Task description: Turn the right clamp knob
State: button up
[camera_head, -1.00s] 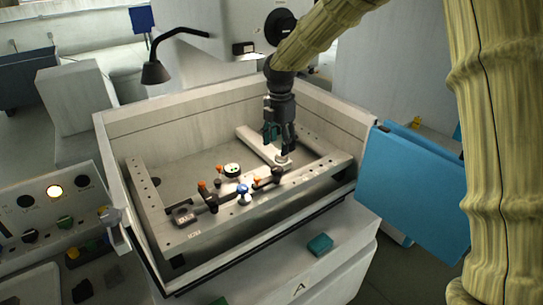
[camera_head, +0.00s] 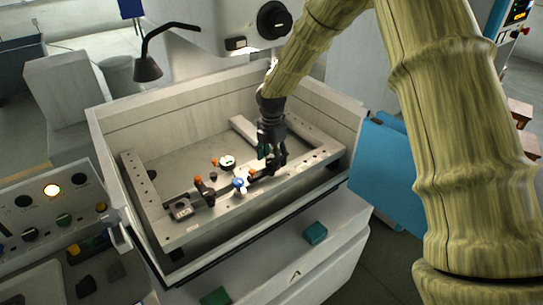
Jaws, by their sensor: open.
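The clamp bar lies along the front rail (camera_head: 225,218) of the machine's open tank. Its right clamp, near an orange tip (camera_head: 252,173), is mostly hidden by my gripper, and I cannot make out its knob clearly. My gripper (camera_head: 276,168) points down over that right end, with its dark fingers open. Whether they touch the knob cannot be told. The left clamp (camera_head: 208,196) stands dark with an orange top, clear of my gripper. A blue-topped knob (camera_head: 239,184) stands between the clamps, left of my gripper.
A round white dial (camera_head: 227,161) sits behind the bar. The tank walls (camera_head: 110,150) enclose the work area. A black lamp (camera_head: 147,69) hangs at the back left, a control panel (camera_head: 50,215) stands left, and a blue panel (camera_head: 385,170) hangs right.

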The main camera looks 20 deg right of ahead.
jog(key=shift+f, duration=0.35)
jog(key=c, duration=1)
jog(key=shift+c, duration=0.2)
